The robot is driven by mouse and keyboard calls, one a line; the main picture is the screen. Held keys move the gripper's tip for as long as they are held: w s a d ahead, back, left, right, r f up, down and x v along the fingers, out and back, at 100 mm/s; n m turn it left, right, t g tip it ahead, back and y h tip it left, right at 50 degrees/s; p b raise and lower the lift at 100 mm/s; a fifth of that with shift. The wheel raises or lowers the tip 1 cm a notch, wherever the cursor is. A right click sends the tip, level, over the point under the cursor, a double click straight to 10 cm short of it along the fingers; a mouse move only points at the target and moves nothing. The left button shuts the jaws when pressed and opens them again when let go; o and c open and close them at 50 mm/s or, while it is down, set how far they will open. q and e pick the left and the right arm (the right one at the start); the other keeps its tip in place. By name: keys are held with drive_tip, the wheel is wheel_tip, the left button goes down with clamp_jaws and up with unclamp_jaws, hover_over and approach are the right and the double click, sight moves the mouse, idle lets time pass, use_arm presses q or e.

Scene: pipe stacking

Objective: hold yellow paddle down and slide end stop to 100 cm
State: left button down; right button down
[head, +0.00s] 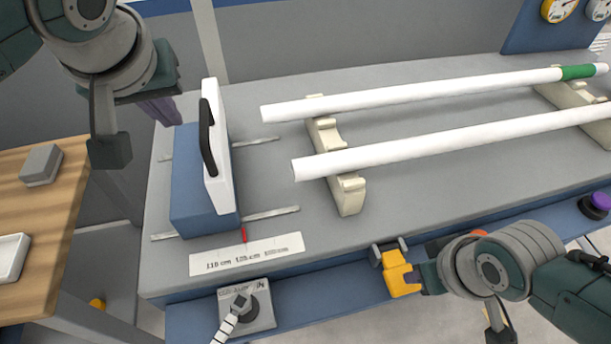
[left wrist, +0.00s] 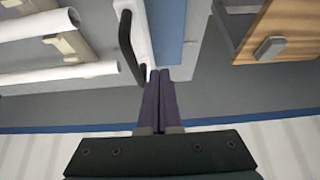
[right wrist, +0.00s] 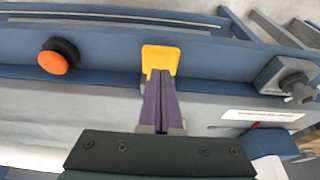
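The end stop is a blue block (head: 190,185) with a white plate (head: 217,150) and black handle (head: 206,138). Its red pointer (head: 244,234) stands at the middle label of the scale (head: 240,256), marked 110, 105 and 100 cm. My left gripper (head: 166,112) is shut and empty by the end stop's far end. In the left wrist view its tips (left wrist: 160,73) are near the plate and handle; contact is unclear. The yellow paddle (head: 398,274) is at the bench's front edge. My right gripper (right wrist: 160,75) is shut with its tips over the paddle; whether it presses is unclear.
Two white pipes (head: 410,96) (head: 440,146) lie on cream supports (head: 336,165), right of the end stop with a gap. A grey box with a knob (head: 247,303) sits at the front edge. An orange button (right wrist: 53,62) is near the paddle. A wooden table (head: 60,200) stands left.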

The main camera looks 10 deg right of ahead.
sight(408, 288)
wheel_tip(408, 288, up, 6)
idle(0.5)
idle(0.4)
